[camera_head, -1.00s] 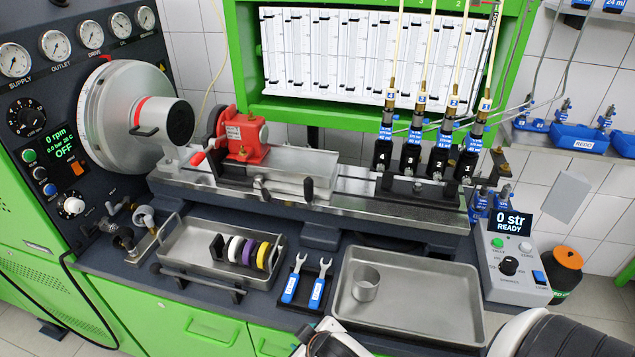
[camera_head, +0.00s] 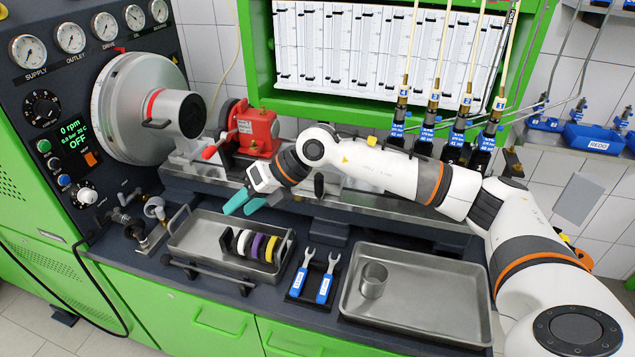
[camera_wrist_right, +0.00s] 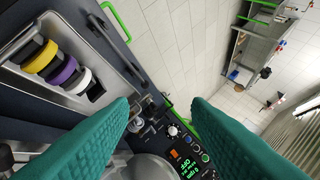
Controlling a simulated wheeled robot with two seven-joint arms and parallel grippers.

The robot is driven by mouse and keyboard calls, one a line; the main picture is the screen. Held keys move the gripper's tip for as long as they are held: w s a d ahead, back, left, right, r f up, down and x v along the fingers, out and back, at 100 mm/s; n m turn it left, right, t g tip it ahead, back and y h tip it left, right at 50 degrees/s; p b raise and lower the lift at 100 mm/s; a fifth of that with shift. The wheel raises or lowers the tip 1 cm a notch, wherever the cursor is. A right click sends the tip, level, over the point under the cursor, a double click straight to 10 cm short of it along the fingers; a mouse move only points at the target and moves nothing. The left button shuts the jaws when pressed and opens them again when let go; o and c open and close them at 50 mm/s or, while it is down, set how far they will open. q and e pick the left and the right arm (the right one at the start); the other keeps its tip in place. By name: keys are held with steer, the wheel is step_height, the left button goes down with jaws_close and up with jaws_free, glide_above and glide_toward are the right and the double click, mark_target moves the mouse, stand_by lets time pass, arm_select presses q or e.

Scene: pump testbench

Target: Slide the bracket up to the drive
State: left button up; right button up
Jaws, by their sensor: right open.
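The red bracket (camera_head: 252,130) with its red lever (camera_head: 209,153) stands on the bench rail (camera_head: 355,207). The drive (camera_head: 133,112), a large silver drum with a narrower nose, is left of it, with a gap between. My right gripper (camera_head: 239,210) reaches in from the right, low in front of the rail and below the bracket. Its teal fingers are apart and empty, touching neither bracket nor lever. In the right wrist view the open fingers (camera_wrist_right: 161,105) frame bench and floor; the bracket does not show there. My right arm hides part of the rail. My left gripper is out of view.
A tray with coloured rings (camera_head: 185,222) lies just below the right gripper. Two blue-handled wrenches (camera_head: 325,287) and a tray with a metal cup (camera_head: 420,300) are further right. Several injectors (camera_head: 485,140) stand at the rail's right end, behind my arm.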

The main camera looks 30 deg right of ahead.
steer(key=w+d+r+m+h, duration=0.15)
steer(key=d+h, duration=0.45)
steer(key=d, duration=0.7)
steer(key=h, duration=0.3)
glide_toward(318, 183)
steer(key=w+d, duration=0.1)
steer(key=shift+m, duration=0.45)
steer(key=p+x, duration=0.3)
steer(key=x, duration=0.8)
steer(key=shift+w+a+f, duration=0.1)
steer(key=shift+w+f, duration=0.05)
steer(key=shift+f, duration=0.15)
jaws_close()
